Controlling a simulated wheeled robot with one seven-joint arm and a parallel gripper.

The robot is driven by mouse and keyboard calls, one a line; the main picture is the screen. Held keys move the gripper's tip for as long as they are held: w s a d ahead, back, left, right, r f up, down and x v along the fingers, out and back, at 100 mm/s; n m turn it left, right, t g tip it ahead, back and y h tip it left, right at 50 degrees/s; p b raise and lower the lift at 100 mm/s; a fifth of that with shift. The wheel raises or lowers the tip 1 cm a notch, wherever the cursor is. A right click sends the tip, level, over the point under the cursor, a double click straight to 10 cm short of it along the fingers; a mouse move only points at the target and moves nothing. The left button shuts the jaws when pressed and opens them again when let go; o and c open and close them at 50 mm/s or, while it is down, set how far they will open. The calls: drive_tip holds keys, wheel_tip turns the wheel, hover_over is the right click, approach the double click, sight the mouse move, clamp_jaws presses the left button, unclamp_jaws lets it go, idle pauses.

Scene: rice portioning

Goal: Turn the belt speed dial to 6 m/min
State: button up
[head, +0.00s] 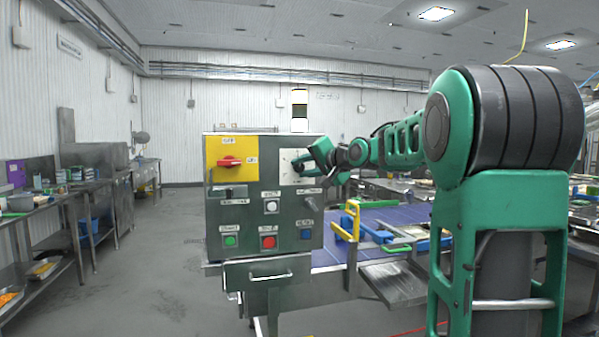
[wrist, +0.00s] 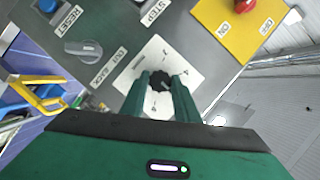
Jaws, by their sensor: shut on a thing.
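The belt speed dial (wrist: 160,80) is a black knob on a white scale plate (wrist: 180,64) with small marks, seen in the wrist view. In the head view the plate (head: 288,160) is on the upper right of the grey control panel (head: 225,210). My gripper (wrist: 160,85) has its two green fingers on either side of the knob, shut on it. It also reaches the plate from the right in the head view (head: 302,164). The scale's numbers and the pointer's setting are too small to read.
The panel also holds a yellow plate with a red switch (head: 229,161), a grey selector knob (wrist: 83,47) close to the dial, and green (head: 230,241), red (head: 268,242) and blue (head: 306,234) buttons. A blue conveyor belt (head: 385,215) runs behind to the right.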

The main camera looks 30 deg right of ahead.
drive_tip(key=o, duration=1)
drive_tip(key=shift+f, duration=0.1)
drive_tip(key=shift+o, duration=0.2)
drive_tip(key=v, duration=1)
drive_tip(key=shift+s, duration=0.3)
drive_tip(key=s+a+f+n+g+h, duration=0.15)
drive_tip(key=s+f+g, duration=0.4)
drive_tip(key=f, duration=0.85)
drive_tip(key=s+a+f+n+g, duration=0.1)
drive_tip(key=s+a+f+g, duration=0.1)
drive_tip(key=s+f, duration=0.5)
drive_tip(key=s+a+f+n+g, duration=0.1)
drive_tip(key=s+a+f+g, duration=0.2)
drive_tip(key=s, duration=1)
drive_tip(key=s+a+f+n+g, duration=0.1)
drive_tip(key=s+f+g, duration=0.4)
drive_tip(key=s+f, duration=0.5)
wheel_tip(320, 180, down, 2)
drive_tip(key=shift+a+f+y, duration=0.2)
drive_tip(key=shift+a+y, duration=0.25)
drive_tip(key=shift+a, duration=0.45)
